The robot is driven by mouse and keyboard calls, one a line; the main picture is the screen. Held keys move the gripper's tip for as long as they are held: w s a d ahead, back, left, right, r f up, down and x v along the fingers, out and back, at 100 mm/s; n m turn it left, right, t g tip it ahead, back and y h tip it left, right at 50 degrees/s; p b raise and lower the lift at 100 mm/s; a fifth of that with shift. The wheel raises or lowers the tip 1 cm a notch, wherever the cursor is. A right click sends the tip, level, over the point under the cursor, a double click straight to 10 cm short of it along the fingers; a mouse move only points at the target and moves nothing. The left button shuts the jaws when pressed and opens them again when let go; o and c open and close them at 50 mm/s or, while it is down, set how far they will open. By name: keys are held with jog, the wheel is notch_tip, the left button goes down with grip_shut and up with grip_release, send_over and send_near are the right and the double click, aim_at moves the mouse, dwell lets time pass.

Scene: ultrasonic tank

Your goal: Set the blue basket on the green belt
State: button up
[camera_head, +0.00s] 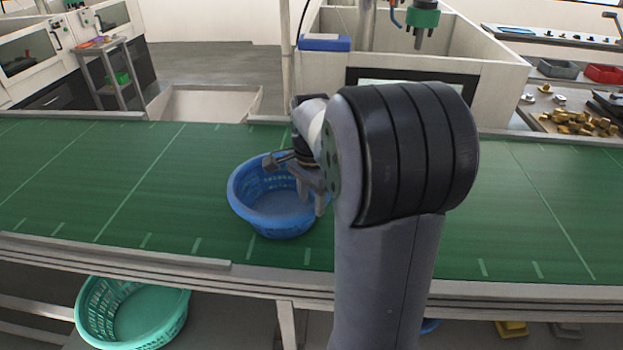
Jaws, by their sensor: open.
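The blue basket (275,221) is round with slotted walls and appears upright on the green belt (140,190), just left of my arm. Its inside looks empty. My gripper (300,178) is at the basket's right side, over the rim, with its fingers open. Part of the basket's right rim is hidden by the gripper and arm. I cannot tell whether a finger touches the rim.
A teal basket (135,312) sits below the belt's front rail at lower left. A white tank (480,75) stands behind the belt. Brass parts (575,122) lie on a table at back right. The belt is clear to the left.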

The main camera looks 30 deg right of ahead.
notch_tip(320, 180, up, 11)
dwell(0.3)
jog(key=shift+s+f, duration=0.1)
